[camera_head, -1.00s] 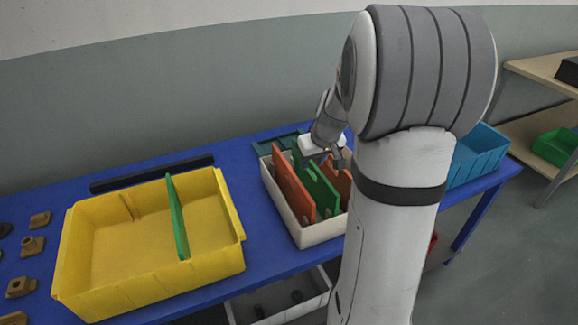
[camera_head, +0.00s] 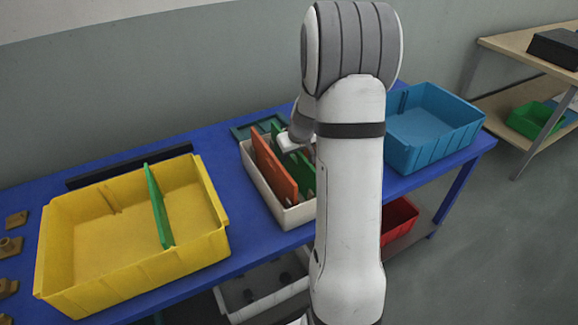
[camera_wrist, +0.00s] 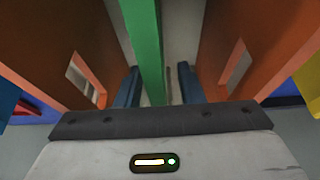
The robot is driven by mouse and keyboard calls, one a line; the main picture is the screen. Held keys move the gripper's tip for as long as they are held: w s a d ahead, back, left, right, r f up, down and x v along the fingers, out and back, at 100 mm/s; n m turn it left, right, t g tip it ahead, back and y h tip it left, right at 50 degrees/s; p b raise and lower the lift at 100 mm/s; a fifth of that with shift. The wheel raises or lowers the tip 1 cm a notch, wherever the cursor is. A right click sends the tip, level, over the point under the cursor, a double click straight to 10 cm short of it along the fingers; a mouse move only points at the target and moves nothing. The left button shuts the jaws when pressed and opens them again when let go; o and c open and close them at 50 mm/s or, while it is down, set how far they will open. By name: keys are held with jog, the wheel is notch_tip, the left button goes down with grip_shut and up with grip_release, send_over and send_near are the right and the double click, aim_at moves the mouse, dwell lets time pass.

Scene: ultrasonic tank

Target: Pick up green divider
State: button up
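A green divider (camera_wrist: 143,45) stands edge-on between the two fingers of my gripper (camera_wrist: 160,87) in the wrist view. The fingers are apart, with a gap on the right of the divider; it lies nearer the left finger. In the head view, green dividers (camera_head: 307,178) stand beside an orange divider (camera_head: 275,168) in a white bin (camera_head: 294,216). My arm hides the bin's right part and most of my gripper. Another green divider (camera_head: 158,205) stands across the yellow bin (camera_head: 60,240).
Orange dividers flank my gripper closely on the left (camera_wrist: 40,45) and right (camera_wrist: 265,45) in the wrist view. An empty-looking blue bin (camera_head: 430,145) stands on the blue table to the right. A dark bar (camera_head: 130,167) lies behind the yellow bin.

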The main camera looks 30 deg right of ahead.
jog(key=shift+c, duration=0.2)
grip_shut()
jog(key=shift+r, duration=0.1)
